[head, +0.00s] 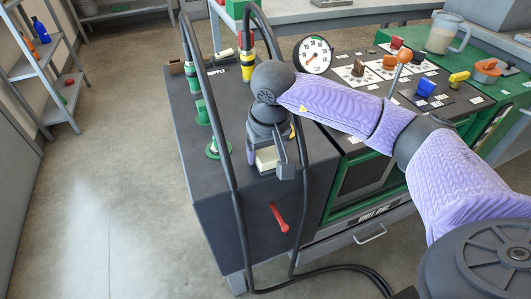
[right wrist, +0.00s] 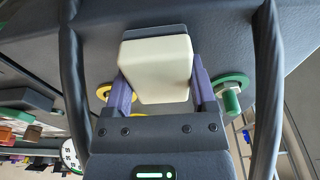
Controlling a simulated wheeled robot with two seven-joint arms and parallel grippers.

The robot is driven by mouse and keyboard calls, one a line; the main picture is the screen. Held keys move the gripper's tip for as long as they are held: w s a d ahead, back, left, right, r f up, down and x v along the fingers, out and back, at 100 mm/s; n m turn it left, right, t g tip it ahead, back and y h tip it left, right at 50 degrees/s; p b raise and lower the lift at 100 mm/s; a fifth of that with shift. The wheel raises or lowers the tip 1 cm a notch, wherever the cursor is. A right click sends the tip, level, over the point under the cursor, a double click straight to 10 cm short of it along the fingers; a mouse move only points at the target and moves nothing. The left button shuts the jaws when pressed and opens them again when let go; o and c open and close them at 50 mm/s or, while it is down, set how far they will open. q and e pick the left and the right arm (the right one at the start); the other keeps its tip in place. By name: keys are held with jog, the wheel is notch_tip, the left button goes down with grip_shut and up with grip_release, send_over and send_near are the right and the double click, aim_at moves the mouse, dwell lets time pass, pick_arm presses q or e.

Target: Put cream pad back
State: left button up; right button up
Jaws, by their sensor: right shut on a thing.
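The cream pad (head: 266,160) is a small pale block over the dark top of the cart (head: 225,90), near its front edge. My right gripper (head: 262,148) reaches down from above and is shut on it. In the right wrist view the cream pad (right wrist: 156,68) sits between the two purple fingers of my right gripper (right wrist: 162,88), which press on its sides. Whether the pad touches the cart top is hard to tell. My left gripper is not in view.
Black hoses (head: 211,110) arch on both sides of my right gripper. A green fitting (head: 213,149) stands to its left, and a red handle (head: 279,217) is on the cart front. A gauge (head: 313,54) and a switch panel (head: 375,70) lie to the right. Open floor (head: 110,190) is at left.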

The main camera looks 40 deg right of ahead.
aim_at(269, 155)
jog(key=shift+f, duration=0.1)
jog(key=o, duration=1.3)
jog(key=shift+c, duration=0.2)
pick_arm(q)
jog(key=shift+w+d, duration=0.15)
pick_arm(e)
jog(key=shift+r, duration=0.45)
pick_arm(q)
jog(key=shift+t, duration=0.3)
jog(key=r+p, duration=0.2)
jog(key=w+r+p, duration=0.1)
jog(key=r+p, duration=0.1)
jog(key=p, duration=0.1)
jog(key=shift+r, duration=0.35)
pick_arm(e)
notch_tip(269, 155, up, 11)
jog(key=s, duration=0.1)
jog(key=shift+s+a+r, duration=0.2)
jog(key=shift+s, duration=0.15)
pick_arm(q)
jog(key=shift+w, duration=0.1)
